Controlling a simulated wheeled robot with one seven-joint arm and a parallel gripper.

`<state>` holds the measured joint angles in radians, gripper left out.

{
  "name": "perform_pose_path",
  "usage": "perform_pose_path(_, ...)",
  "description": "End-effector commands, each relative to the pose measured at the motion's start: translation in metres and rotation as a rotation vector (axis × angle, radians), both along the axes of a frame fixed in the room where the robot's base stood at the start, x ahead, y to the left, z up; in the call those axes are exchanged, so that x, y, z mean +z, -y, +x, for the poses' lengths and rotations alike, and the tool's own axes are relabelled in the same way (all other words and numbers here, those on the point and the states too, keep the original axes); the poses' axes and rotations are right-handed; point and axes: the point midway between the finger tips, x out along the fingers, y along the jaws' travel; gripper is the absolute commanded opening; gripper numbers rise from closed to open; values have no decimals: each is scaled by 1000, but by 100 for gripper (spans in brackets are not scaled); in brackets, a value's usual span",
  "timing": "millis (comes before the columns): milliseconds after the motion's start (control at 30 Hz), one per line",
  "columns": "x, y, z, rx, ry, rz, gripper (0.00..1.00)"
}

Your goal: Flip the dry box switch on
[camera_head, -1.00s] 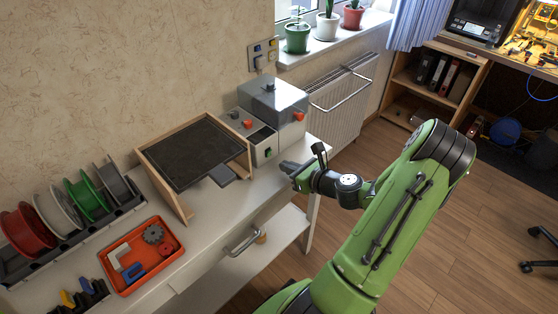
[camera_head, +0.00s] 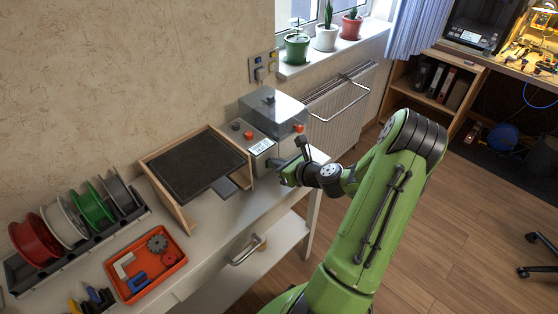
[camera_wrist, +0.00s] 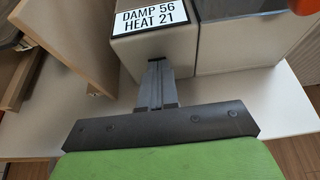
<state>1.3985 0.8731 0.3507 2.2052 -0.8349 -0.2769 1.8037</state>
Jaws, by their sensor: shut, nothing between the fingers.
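The dry box (camera_head: 258,128) is a grey box with a smoky lid (camera_head: 275,103) on the white bench. Its display (camera_head: 262,147) is lit and reads "DAMP 56 HEAT 21" in the wrist view (camera_wrist: 150,16). My gripper (camera_head: 273,163) is shut and empty. Its fingertips (camera_wrist: 158,66) are at the box's front face (camera_wrist: 180,45), just below the display, and seem to touch it. The switch is hidden behind the fingertips in both views.
A wooden frame with a dark panel (camera_head: 199,162) stands left of the dry box. An orange tray (camera_head: 147,264) and spools (camera_head: 92,203) are further left. A wall socket (camera_head: 262,66) is above.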

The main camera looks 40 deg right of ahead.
Motion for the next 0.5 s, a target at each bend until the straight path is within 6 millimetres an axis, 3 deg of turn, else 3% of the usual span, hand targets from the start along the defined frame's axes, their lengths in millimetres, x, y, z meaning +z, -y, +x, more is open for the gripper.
perform_pose_path(167,-5,0,-1,-2,-2,2,0)
perform_pose_path(500,10,0,-1,-2,-1,2,0)
